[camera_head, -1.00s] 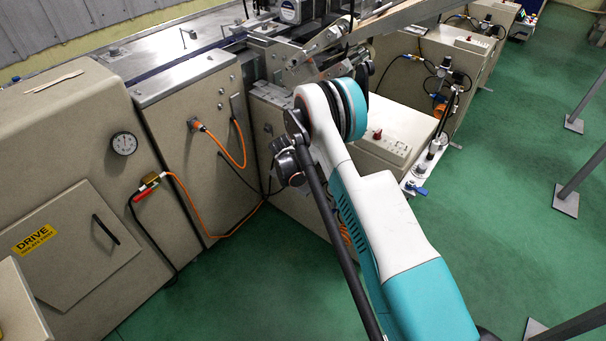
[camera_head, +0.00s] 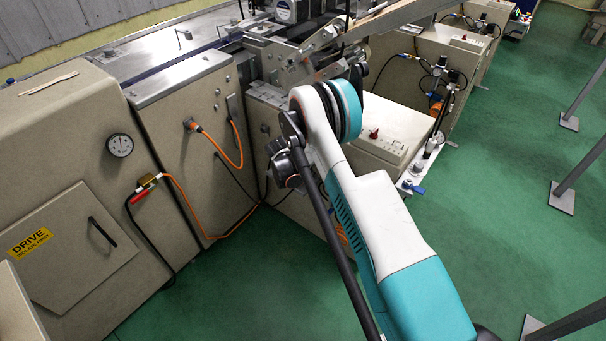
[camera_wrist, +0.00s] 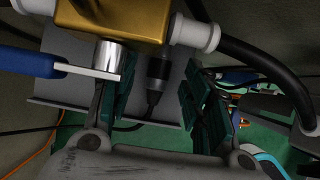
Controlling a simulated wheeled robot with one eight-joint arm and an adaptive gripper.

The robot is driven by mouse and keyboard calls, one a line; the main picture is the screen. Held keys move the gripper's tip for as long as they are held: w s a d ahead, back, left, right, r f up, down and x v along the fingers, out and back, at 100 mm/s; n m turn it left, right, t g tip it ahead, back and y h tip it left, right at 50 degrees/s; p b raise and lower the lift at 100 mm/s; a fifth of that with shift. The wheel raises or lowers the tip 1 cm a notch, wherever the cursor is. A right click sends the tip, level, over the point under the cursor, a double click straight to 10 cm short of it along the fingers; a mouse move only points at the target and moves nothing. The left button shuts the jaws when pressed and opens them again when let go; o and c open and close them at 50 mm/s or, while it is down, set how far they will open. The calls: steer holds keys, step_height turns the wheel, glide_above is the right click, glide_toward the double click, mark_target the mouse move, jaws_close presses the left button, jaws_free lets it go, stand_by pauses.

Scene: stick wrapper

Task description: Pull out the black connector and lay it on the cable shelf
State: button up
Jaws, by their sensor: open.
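In the wrist view, my gripper (camera_wrist: 157,88) is open, with one dark teal ribbed finger pad on each side of the black connector (camera_wrist: 157,68). The connector sits under a brass block (camera_wrist: 120,14) and narrows into a black cable (camera_wrist: 150,112) that bends off to the lower left. I see gaps between the pads and the connector. A grey plate (camera_wrist: 72,98) lies behind the fingers; I cannot tell for sure whether it is the cable shelf. In the head view my gripper and the connector are hidden.
A blue-handled lever (camera_wrist: 28,62) with a silver stem reaches close to the left finger. A white fitting (camera_wrist: 195,34) with a thick black hose (camera_wrist: 255,55) is at upper right. In the head view, beige machine cabinets (camera_head: 185,140) with orange cables flank my arm; green floor (camera_head: 240,285) is open in front.

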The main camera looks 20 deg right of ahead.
steer(key=v, duration=1.1)
steer(key=shift+a+r, duration=0.2)
steer(key=shift+r, duration=0.15)
steer(key=shift+s, duration=0.1)
